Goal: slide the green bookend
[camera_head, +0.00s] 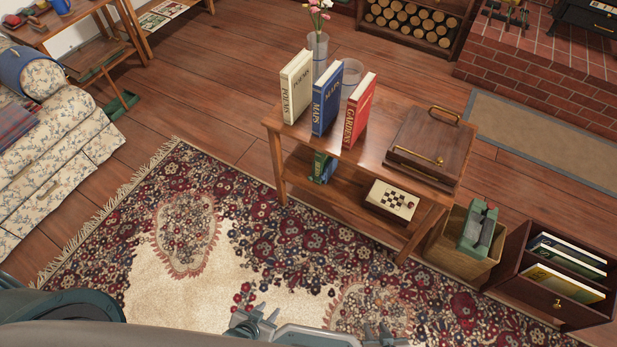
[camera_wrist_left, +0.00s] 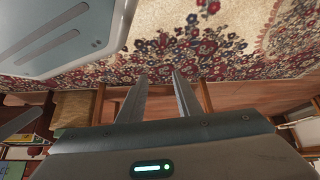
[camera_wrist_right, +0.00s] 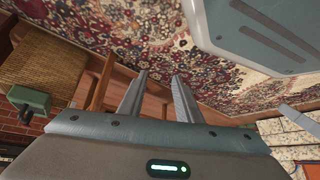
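No green thing is plainly a bookend. A dark green angular piece (camera_head: 121,105) lies on the floor at the upper left, by the sofa. A green object with a grey part (camera_head: 480,228) sits in a wicker basket at the right; its kind is unclear.
The wooden table (camera_head: 395,130) bears three upright books, Poems (camera_head: 297,88), Maps (camera_head: 326,98) and Gardens (camera_head: 360,110), two glass vessels and a wooden box (camera_head: 428,145). A book crate (camera_head: 515,270) stands right. The rug (camera_head: 180,290) is clear.

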